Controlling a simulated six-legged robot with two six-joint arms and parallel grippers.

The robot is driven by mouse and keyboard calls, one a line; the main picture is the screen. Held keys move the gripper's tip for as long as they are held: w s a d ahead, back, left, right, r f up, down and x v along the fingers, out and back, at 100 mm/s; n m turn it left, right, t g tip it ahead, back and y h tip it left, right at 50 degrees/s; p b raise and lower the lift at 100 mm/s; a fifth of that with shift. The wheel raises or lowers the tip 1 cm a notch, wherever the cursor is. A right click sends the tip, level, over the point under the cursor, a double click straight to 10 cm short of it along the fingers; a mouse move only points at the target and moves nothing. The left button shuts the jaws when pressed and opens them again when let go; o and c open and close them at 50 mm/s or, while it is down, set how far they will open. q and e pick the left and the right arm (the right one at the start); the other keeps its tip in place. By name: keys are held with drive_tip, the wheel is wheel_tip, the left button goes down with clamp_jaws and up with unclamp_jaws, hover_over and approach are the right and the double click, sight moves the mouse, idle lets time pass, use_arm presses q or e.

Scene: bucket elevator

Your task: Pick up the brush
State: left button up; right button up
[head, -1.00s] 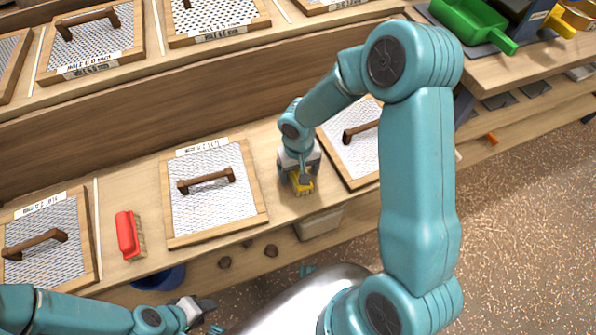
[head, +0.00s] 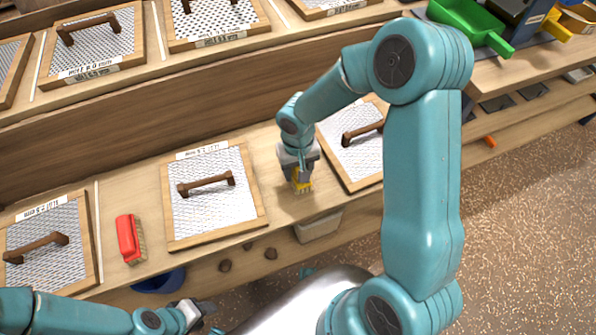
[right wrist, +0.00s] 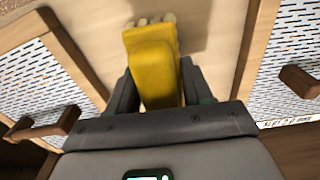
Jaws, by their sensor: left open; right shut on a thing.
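A yellow brush (head: 303,184) is between the fingers of my right gripper (head: 301,177), over the strip of shelf between two framed screens. In the right wrist view the yellow brush (right wrist: 153,72) has its pale bristles at the far end and dark fingers on both sides. My right gripper is shut on it. I cannot tell whether the bristles touch the shelf. A red brush (head: 126,238) lies on the shelf at the left. My left gripper (head: 205,309) is open and empty at the bottom, in front of the shelf.
Framed screens with brown handles stand left (head: 212,200) and right (head: 350,150) of the yellow brush. More screens line the upper shelf. A green scoop (head: 468,25) sits at the top right. A pale bin (head: 318,227) is under the shelf edge.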

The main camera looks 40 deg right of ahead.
wheel_tip(320, 180, up, 17)
drive_tip(key=p, duration=0.3)
drive_tip(key=shift+r, duration=0.1)
